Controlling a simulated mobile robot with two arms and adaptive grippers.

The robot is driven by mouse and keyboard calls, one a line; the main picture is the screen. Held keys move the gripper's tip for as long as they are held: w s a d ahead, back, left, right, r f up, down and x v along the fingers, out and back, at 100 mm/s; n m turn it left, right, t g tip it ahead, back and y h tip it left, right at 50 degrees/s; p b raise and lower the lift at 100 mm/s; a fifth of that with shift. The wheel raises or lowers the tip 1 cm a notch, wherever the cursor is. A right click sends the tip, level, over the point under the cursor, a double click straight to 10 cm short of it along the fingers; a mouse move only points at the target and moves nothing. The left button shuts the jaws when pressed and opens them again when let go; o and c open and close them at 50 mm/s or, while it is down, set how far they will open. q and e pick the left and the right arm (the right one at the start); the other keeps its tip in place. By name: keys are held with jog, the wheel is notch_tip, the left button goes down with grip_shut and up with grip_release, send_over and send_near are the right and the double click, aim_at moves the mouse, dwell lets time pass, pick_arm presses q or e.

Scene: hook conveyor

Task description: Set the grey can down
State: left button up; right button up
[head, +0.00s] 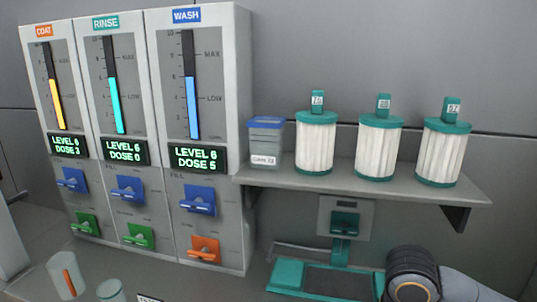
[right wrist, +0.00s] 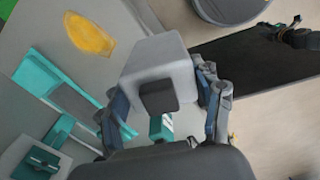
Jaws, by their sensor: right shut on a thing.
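The grey can (right wrist: 160,62) is a pale grey body in the middle of the right wrist view. My right gripper (right wrist: 163,78) is shut on it, with a finger on each side. A dark rounded patch and a teal tab show on its near side. What lies under the can is hidden, so I cannot tell whether it touches a surface. In the head view only my dark right wrist shows at the lower right; its fingers and the can are out of sight there. My left gripper is not in view.
A teal-framed device (head: 330,281) stands on the counter beside my right wrist. The shelf (head: 470,192) above holds a blue-lidded tub (head: 266,140) and three white cartridges with teal caps. A dispenser cabinet (head: 243,95) stands left. A yellow-orange patch (right wrist: 90,35) lies left of the can.

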jog(key=m, duration=0.4)
jog(key=s+m, duration=0.1)
jog(key=m, duration=0.3)
jog(key=s+m, duration=0.1)
jog(key=m, duration=0.2)
jog(key=shift+s+a+f+m, duration=0.25)
jog(key=shift+f+m, duration=0.1)
jog(key=shift+m, duration=0.05)
jog(key=shift+a+f, duration=0.1)
